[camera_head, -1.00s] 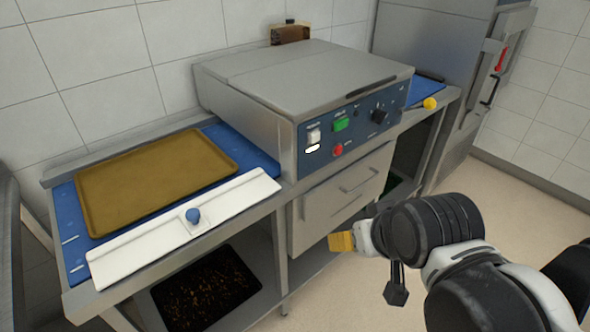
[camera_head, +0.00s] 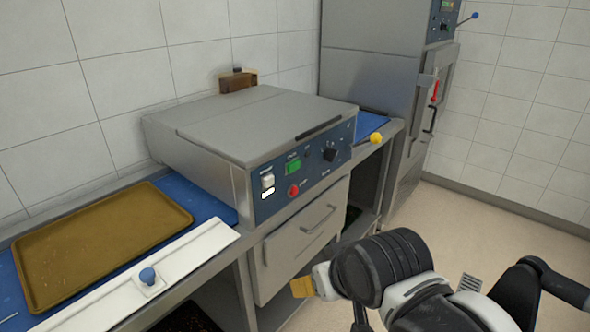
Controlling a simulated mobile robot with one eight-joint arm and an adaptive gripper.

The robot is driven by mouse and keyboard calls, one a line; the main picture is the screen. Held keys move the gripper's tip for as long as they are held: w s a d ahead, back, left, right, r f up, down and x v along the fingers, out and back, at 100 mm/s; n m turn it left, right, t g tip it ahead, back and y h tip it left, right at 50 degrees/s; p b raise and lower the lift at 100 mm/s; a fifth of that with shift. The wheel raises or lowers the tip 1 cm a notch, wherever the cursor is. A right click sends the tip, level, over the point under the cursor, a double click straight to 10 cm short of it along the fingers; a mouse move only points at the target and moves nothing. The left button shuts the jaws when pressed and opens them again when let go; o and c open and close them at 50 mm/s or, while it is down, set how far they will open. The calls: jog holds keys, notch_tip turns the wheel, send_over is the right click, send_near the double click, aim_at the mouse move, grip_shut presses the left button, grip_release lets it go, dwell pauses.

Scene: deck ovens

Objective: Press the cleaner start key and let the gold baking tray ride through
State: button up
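The gold baking tray (camera_head: 128,229) lies flat on the blue belt (camera_head: 196,197) at the left of the steel cleaner (camera_head: 250,122). It is outside the machine. The cleaner's front panel (camera_head: 309,163) carries a green key (camera_head: 294,166), a red button (camera_head: 293,190), a white rocker switch with a lit strip below it, and a black knob (camera_head: 330,154). My gripper (camera_head: 302,287) shows a yellow-orange tip in front of the drawers, below the panel and clear of it. Whether its fingers are open or shut cannot be seen.
A white rail with a blue knob (camera_head: 147,276) runs along the belt's front edge. A yellow ball-shaped knob (camera_head: 376,138) sticks out at the outfeed end, right of the cleaner. A tall steel oven (camera_head: 376,85) stands at the back right. Open floor lies at the right.

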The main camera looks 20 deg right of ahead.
grip_shut()
dwell(1.4)
